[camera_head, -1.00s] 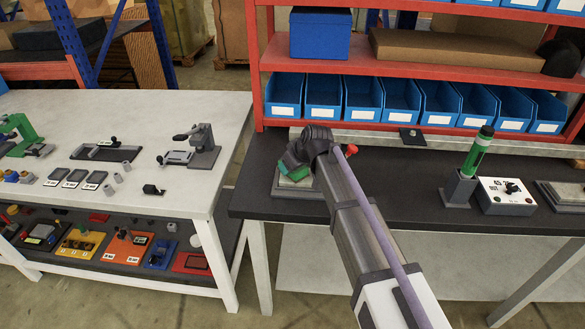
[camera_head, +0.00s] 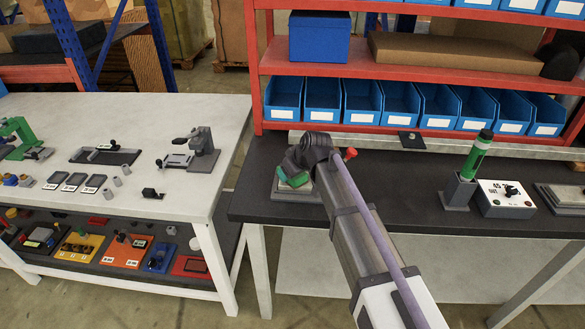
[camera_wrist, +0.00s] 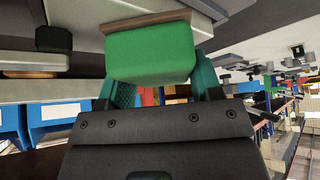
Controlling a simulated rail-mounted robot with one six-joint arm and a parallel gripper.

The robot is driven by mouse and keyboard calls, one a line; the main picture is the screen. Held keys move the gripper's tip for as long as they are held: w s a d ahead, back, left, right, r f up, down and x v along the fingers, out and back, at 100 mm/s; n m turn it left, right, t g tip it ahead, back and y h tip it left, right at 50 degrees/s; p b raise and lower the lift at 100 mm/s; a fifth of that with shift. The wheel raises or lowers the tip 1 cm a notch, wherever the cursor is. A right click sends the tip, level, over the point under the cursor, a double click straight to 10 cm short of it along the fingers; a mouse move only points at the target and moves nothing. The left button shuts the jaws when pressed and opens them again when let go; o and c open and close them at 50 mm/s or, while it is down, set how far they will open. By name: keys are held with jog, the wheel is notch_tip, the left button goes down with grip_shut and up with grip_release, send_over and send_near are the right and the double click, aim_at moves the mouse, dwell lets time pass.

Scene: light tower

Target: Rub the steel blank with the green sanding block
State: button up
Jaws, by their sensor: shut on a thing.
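My gripper (camera_wrist: 153,93) is shut on the green sanding block (camera_wrist: 150,54), with one teal finger on each side of it. The block's brown underside faces a pale flat plate (camera_wrist: 90,12), which looks like the steel blank. In the wrist view they touch or nearly touch; I cannot tell which. In the head view, my gripper (camera_head: 293,177) is low over the blank's grey base (camera_head: 290,196) at the left end of the dark bench. My wrist hides most of the blank there.
On the dark bench (camera_head: 400,190), a green cylinder (camera_head: 477,155) stands in a grey holder beside a white switch box (camera_head: 505,198). A grey plate (camera_head: 560,197) lies further right. Blue bins (camera_head: 362,101) line the back shelf. A white table (camera_head: 220,110) stands left across a gap.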

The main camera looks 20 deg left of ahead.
jog(key=shift+s+d+f, duration=0.1)
jog(key=shift+s+d, duration=0.1)
jog(key=shift+s, duration=0.7)
jog(key=shift+s+d+f, duration=0.1)
jog(key=shift+s+d, duration=0.1)
jog(key=shift+s, duration=0.65)
jog(key=shift+r, duration=0.2)
jog(key=shift+w+a+f, duration=0.1)
jog(key=shift+w+a, duration=0.1)
jog(key=shift+w, duration=0.55)
jog(key=shift+w+a+f, duration=0.1)
jog(key=shift+w+a, duration=0.05)
jog(key=shift+w, duration=0.55)
jog(key=shift+w+a+r, duration=0.1)
jog(key=shift+w+a, duration=0.1)
jog(key=shift+w, duration=0.9)
jog(key=shift+w+a, duration=0.2)
jog(key=shift+w, duration=0.85)
jog(key=shift+r, duration=0.1)
notch_tip(320, 180, up, 6)
jog(key=p, duration=0.6)
notch_tip(320, 180, up, 3)
jog(key=p, duration=0.3)
